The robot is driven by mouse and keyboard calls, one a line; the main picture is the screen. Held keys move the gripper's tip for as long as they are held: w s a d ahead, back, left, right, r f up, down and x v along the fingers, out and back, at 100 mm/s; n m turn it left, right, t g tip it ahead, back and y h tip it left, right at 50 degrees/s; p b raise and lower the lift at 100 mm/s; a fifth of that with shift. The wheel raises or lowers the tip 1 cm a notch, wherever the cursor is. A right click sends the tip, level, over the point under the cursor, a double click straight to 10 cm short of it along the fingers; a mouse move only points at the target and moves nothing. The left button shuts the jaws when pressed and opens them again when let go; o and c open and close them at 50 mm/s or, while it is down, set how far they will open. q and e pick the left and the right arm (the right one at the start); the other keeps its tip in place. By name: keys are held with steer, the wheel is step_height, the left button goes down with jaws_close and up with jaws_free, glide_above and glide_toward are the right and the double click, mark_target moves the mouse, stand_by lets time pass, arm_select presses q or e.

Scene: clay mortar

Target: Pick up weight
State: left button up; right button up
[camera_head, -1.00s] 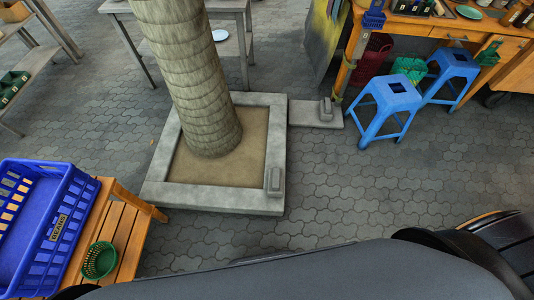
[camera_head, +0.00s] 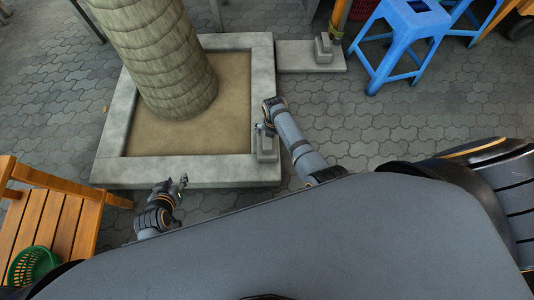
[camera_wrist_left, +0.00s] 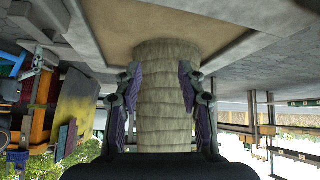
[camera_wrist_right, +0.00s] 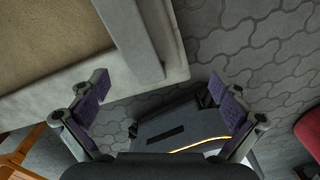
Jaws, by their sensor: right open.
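A grey stone-like weight (camera_head: 267,147) sits on the near right corner of the concrete kerb around the tree. A similar grey weight (camera_head: 323,48) stands on a slab farther back. My right gripper (camera_head: 264,128) is at the far end of the near weight, partly covering it; I cannot tell if they touch. In the right wrist view the right gripper (camera_wrist_right: 162,96) has its fingers wide apart, with a grey block, likely the weight (camera_wrist_right: 138,40), beyond them. My left gripper (camera_head: 182,183) is left of the weight, just in front of the kerb, open and empty.
The tree trunk (camera_head: 155,50) rises from the sand inside the kerb (camera_head: 190,172). A wooden bench (camera_head: 50,225) with a green basket (camera_head: 34,262) is at the left. Blue stools (camera_head: 405,40) stand back right.

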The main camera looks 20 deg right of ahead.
mark_target(267, 142)
steer(key=w+n, duration=0.1)
steer(key=w+n+b, duration=0.1)
steer(key=w+a+n+b, duration=0.1)
steer(key=n, duration=0.1)
steer(key=shift+a+r, duration=0.1)
steer(key=shift+r, duration=0.35)
arm_select(q)
steer(key=w+r+t+b, duration=0.2)
steer(key=w+r+t, duration=0.6)
steer(key=r, duration=0.7)
arm_select(e)
step_height(267, 142, down, 3)
steer(key=shift+r, duration=0.15)
steer(key=shift+f+b, duration=0.3)
steer(key=shift+f, duration=0.4)
steer(key=shift+f+b, duration=0.35)
steer(key=shift+f, duration=0.25)
arm_select(q)
step_height(267, 142, up, 17)
steer(key=w+t, duration=0.1)
steer(key=t, duration=0.6)
steer(key=shift+m+h, duration=0.4)
